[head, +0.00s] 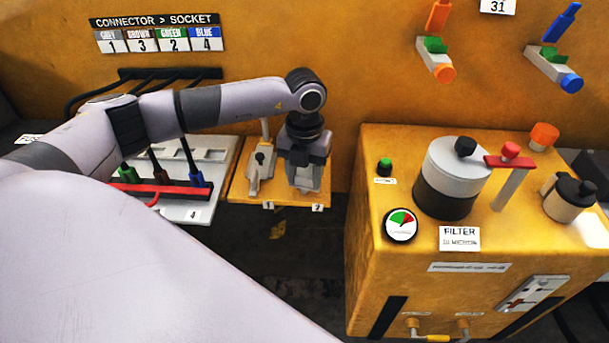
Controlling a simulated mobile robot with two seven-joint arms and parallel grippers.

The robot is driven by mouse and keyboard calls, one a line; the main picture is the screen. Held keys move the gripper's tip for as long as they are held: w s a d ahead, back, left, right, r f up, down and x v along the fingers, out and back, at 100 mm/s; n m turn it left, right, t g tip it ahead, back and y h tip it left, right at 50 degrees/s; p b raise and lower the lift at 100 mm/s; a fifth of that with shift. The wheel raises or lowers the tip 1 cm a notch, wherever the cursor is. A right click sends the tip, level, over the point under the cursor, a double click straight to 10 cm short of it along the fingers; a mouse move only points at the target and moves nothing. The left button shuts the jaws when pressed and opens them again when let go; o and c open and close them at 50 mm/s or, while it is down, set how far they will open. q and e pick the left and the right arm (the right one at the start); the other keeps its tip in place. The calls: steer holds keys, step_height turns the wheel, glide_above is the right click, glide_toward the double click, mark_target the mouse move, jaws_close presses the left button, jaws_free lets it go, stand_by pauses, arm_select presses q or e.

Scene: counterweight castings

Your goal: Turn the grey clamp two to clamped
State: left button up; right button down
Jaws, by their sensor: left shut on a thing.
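My left gripper (304,158) points down over the right-hand place on a yellow board, above the label 2. It is shut on grey clamp two (306,182), seemingly on its handle, which the gripper hides. Only the lower part of the clamp shows, so I cannot tell the handle's angle. Grey clamp one (260,172) stands just to the left, above the label 1, with its pale handle up. My right gripper is not in view.
A white socket tray (215,155) with green, brown and blue connectors lies left, partly under my left arm. A yellow cabinet (365,215) with a filter canister (447,185) and red-handled lever (510,160) stands right. A dark gap separates board and cabinet.

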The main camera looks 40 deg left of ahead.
mark_target(304, 177)
arm_select(q)
steer(key=m+b, duration=0.3)
steer(key=m, duration=0.4)
steer(key=m+b, duration=0.2)
steer(key=m, duration=0.2)
steer(key=shift+m, duration=0.3)
steer(key=shift+r+m+b, duration=0.1)
steer(key=shift+m+b, duration=0.4)
steer(key=shift+m, duration=1)
steer(key=o, duration=1.1)
steer(key=shift+c, duration=0.2)
steer(key=shift+r, duration=3.55)
